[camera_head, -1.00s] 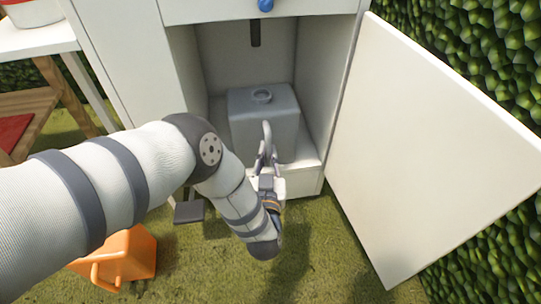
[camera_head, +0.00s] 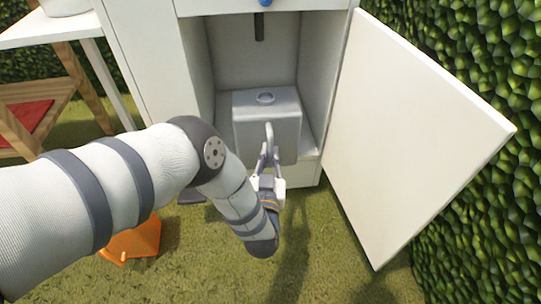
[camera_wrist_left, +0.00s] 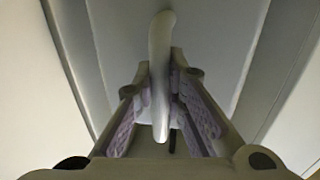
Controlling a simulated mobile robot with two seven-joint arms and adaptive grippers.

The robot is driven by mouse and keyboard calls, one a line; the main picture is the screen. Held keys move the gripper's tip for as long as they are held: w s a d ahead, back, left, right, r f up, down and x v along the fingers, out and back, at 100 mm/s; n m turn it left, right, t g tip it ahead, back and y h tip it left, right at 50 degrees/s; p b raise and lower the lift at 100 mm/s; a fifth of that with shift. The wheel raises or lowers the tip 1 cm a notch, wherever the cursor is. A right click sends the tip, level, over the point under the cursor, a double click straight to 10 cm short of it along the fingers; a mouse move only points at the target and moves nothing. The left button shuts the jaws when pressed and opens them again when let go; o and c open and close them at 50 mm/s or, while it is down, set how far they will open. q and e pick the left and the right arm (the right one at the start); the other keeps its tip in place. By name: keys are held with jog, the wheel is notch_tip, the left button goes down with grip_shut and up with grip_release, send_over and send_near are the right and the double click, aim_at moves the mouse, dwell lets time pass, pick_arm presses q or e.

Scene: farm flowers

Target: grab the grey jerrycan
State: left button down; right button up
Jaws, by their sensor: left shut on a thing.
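The grey jerrycan (camera_head: 267,122) is upright in the open white cabinet, close to its front edge, with a round opening on top. Its handle loop faces out, towards my left gripper (camera_head: 269,150). My left gripper is at the front of the can and shut on this handle. In the left wrist view, the handle (camera_wrist_left: 160,75) stands upright between the two fingers of my gripper (camera_wrist_left: 160,100), and the can's grey face is behind it. My right gripper is not in view.
The white cabinet door (camera_head: 410,135) stands wide open on the right, beside a hedge (camera_head: 470,180). An orange container (camera_head: 133,240) is on the grass at the left, partly hidden by my arm. A white table (camera_head: 45,30) stands at the far left. Grass in front is clear.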

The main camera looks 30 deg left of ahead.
pick_arm(q)
jog(key=c, duration=1.6)
grip_release()
jog(key=shift+o, duration=0.2)
jog(key=v, duration=1.2)
